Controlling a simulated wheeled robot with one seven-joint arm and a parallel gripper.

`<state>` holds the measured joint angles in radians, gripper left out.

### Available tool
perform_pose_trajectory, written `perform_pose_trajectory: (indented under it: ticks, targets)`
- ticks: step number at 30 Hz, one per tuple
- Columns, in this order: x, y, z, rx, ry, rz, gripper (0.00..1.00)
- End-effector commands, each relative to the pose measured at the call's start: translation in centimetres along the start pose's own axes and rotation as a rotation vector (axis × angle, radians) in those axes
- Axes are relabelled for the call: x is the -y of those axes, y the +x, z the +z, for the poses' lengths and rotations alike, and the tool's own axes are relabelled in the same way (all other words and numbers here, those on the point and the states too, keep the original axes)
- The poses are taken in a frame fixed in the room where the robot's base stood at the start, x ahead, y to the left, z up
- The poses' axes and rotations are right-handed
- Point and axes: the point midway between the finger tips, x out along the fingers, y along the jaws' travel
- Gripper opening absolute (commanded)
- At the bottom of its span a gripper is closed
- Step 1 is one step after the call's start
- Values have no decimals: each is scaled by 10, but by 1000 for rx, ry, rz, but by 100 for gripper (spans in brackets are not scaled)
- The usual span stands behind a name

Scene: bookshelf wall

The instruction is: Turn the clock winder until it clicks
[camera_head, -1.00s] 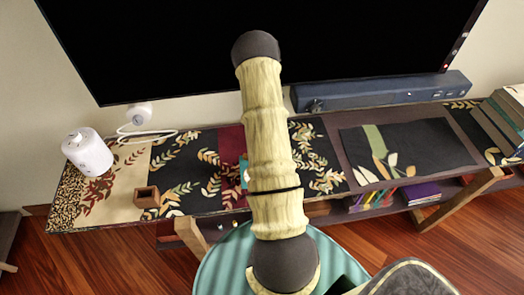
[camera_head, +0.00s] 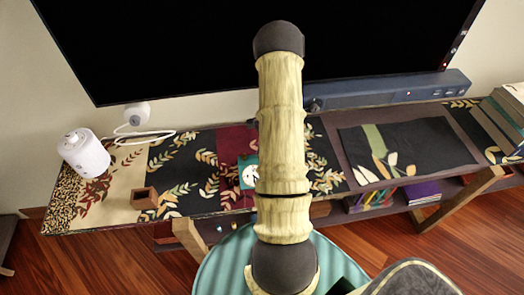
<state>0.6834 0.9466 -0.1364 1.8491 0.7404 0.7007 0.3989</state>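A small teal thing with a round white face (camera_head: 249,173), which looks like the clock, is on the patterned bench top just left of my arm. Its right edge is close to or behind my arm. I cannot make out its winder at this size. My arm rises through the middle of the head view with pale, wood-like links and dark joints. My gripper does not show in this view, so I cannot see what it touches.
The patterned bench (camera_head: 334,160) runs along the wall below a large dark screen (camera_head: 200,40). A long dark bar (camera_head: 390,92) lies at the back. A white cylinder (camera_head: 84,152) and a small brown open box (camera_head: 145,198) are at left, books (camera_head: 500,118) at right.

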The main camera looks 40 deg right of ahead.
Motion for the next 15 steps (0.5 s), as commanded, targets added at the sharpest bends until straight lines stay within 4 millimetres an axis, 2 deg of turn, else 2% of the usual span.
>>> perform_pose_trajectory:
  ticks: [14, 15]
  targets:
    - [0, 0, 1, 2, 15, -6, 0]
    - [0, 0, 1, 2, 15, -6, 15]
